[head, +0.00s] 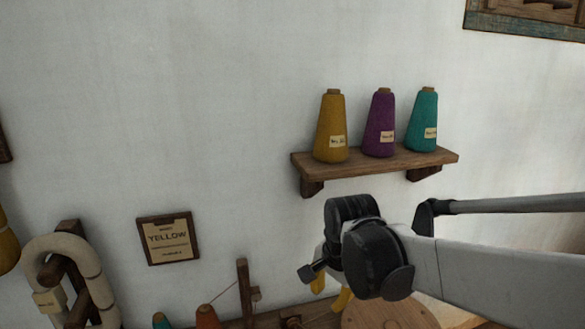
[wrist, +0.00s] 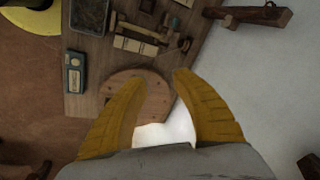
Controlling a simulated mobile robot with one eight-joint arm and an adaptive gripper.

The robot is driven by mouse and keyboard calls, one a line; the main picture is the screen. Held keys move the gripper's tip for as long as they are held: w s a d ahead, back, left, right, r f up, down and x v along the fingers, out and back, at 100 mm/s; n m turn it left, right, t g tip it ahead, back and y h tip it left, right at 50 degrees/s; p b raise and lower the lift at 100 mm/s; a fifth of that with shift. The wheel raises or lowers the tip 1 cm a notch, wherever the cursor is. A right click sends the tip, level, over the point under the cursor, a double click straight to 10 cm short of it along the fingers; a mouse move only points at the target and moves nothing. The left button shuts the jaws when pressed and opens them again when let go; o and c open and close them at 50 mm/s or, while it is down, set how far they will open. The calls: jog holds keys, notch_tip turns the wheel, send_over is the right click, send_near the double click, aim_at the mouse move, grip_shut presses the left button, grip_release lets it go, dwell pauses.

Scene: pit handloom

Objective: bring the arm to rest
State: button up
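My gripper shows in the wrist view (wrist: 151,85) with its two yellow fingers spread apart. Between and beyond the fingers are a round wooden disc (wrist: 150,88) and a bright white patch; no thing is seen held. In the head view my arm reaches in from the right, below the wall shelf, and the yellow fingers (head: 330,290) hang downward, partly hidden behind the dark wrist joint. The wooden disc (head: 390,316) shows below the wrist at the bottom edge.
A wall shelf (head: 375,166) holds yellow (head: 331,128), purple (head: 379,125) and teal (head: 424,120) yarn cones. A "YELLOW" sign (head: 168,239) hangs left. A pale skein (head: 45,262) hangs at far left. The wooden bench (wrist: 90,85) holds a dark tray (wrist: 90,16) and a small blue-grey box (wrist: 74,72).

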jog(key=s+d+r+n+t, duration=0.3)
jog(key=s+d+n, duration=0.5)
jog(key=s+d, duration=0.3)
jog(key=s+t, duration=0.1)
jog(key=s, duration=0.2)
jog(key=shift+s+r+n+h, duration=0.2)
jog(key=shift+n+h, duration=0.1)
jog(key=shift+n, duration=0.1)
jog(key=shift+d, duration=0.1)
